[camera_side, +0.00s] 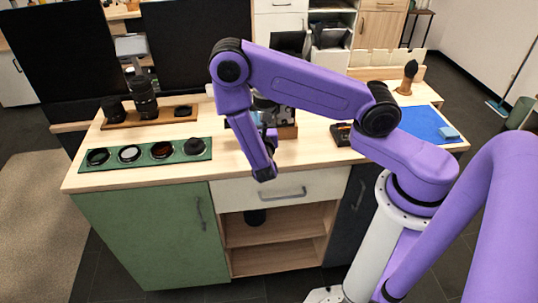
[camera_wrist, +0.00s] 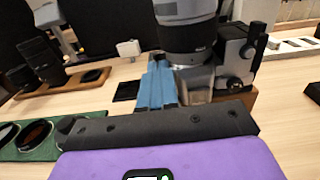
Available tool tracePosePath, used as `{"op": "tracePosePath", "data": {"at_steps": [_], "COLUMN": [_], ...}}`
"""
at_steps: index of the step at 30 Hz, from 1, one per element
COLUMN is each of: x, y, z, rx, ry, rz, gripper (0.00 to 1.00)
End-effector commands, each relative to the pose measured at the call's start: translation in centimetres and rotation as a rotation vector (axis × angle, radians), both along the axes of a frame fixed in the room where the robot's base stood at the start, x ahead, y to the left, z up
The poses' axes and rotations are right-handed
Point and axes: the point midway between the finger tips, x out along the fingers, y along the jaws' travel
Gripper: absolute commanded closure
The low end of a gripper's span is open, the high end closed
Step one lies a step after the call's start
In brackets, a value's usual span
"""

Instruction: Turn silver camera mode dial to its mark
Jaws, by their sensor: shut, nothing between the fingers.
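The silver and black camera (camera_wrist: 236,58) stands just beyond my gripper, with a wide grey and black barrel (camera_wrist: 187,40) to its left. Small round knobs show on its right part, but I cannot tell which is the mode dial, and no mark can be made out. My gripper (camera_wrist: 158,66) has blue fingers that are together and empty, at the barrel's lower left. I cannot tell whether they touch it. In the side view the camera (camera_side: 286,114) is partly hidden behind my arm.
A green tray (camera_side: 195,156) with several round filters lies at the left front. A wooden tray (camera_side: 128,122) with lenses stands behind it. A blue mat (camera_side: 425,122) lies at the right, with a small dark box (camera_side: 341,134) nearer the camera. The front strip of tabletop is clear.

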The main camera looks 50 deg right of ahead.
Motion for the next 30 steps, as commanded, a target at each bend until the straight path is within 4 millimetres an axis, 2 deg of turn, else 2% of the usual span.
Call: {"op": "tracePosePath", "data": {"at_steps": [18,30], "x": [-3.9,-4.3], "y": [3.9,4.1], "z": [0.1,0.2], "rx": [-0.002,0.000], "ry": [-0.002,-0.004], "rz": [0.000,-0.005], "gripper": [1.00,1.00]}}
